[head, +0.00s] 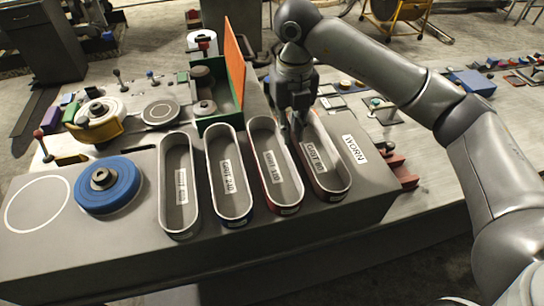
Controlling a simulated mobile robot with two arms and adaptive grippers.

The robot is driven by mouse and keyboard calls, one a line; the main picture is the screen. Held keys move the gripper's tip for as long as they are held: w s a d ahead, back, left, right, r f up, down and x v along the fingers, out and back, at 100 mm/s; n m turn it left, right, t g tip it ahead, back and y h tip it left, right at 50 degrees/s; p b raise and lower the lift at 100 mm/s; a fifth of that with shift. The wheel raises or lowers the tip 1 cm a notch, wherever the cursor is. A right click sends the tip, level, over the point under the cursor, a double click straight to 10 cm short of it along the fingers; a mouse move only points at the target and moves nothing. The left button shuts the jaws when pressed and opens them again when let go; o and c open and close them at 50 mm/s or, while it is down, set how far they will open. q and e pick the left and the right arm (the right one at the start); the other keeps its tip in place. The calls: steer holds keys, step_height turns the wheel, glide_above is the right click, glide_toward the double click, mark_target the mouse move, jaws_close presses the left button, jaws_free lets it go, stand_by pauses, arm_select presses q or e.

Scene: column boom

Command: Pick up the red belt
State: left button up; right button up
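Several long oval belts stand on edge side by side on the grey bench top, each around a printed grit label. The red belt (267,193) is third from the left, with red on its outer side and a pale rim. A darker, brownish-red belt (323,194) stands just right of it. My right gripper (298,132) points down at the far ends of these two belts. Its fingertips are small and dark here, so I cannot tell whether they are open or touch a belt. My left gripper is not in view.
A grey belt (163,200) and a blue belt (213,190) stand to the left. A blue disc (108,186) lies farther left beside a white painted ring. A green box (203,122) with a raised orange lid (234,62) stands behind. A "WORN" label (355,149) marks bare bench at right.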

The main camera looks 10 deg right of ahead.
mark_target(288, 151)
step_height(288, 151, down, 3)
steer(key=shift+r+p, duration=0.1)
steer(key=shift+p, duration=0.25)
step_height(288, 151, down, 4)
steer(key=p, duration=0.3)
steer(key=shift+s+a+f, duration=0.1)
steer(key=shift+f, duration=0.55)
steer(key=shift+c, duration=0.5)
jaws_close()
